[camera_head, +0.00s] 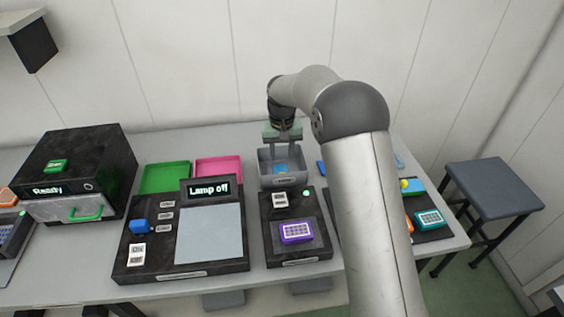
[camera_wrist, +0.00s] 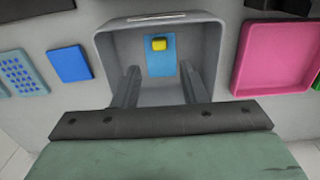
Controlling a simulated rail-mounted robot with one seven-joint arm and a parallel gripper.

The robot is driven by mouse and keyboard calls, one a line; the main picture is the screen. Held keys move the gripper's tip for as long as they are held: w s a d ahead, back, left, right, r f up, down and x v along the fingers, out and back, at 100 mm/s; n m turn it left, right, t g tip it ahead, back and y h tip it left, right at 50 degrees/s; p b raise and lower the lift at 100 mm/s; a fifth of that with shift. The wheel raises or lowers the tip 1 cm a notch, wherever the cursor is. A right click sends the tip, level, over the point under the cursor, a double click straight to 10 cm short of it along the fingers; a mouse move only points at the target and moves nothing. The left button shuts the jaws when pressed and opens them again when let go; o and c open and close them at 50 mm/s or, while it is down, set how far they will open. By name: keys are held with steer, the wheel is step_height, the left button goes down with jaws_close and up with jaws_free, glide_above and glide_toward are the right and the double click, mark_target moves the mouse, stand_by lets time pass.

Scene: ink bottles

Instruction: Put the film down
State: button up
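The film is probably the small blue rectangle with a yellow block on it (camera_wrist: 160,60). My gripper (camera_wrist: 159,72) points down into the bin. Its two fingers are spread apart, one on each side of the blue piece, with a visible gap between each finger and the piece. In the head view my gripper (camera_head: 283,150) is over the bin (camera_head: 266,170). Its fingertips are hard to make out there.
A pink tray (camera_head: 218,170) and a green tray (camera_head: 165,178) stand left of the bin. A black lamp station (camera_head: 205,270) and a smaller black device with a purple plate (camera_head: 297,232) are in front. A black box (camera_head: 75,165) stands far left. My arm hides part of the right side.

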step_height(320, 180, up, 8)
steer(key=s+d+r+m, duration=0.1)
steer(key=s+d+r, duration=0.1)
steer(key=s+d, duration=0.55)
steer(key=s+d+r, duration=0.3)
steer(key=s+d, duration=0.1)
steer(key=s, duration=0.6)
steer(key=s+d+f, duration=0.3)
steer(key=s, duration=0.6)
steer(key=s+d+f+m, duration=0.1)
steer(key=s+d+f, duration=0.1)
steer(key=s, duration=0.8)
steer(key=shift+s+d+f, duration=0.25)
steer(key=shift+d+f, duration=0.15)
steer(key=shift+d, duration=0.1)
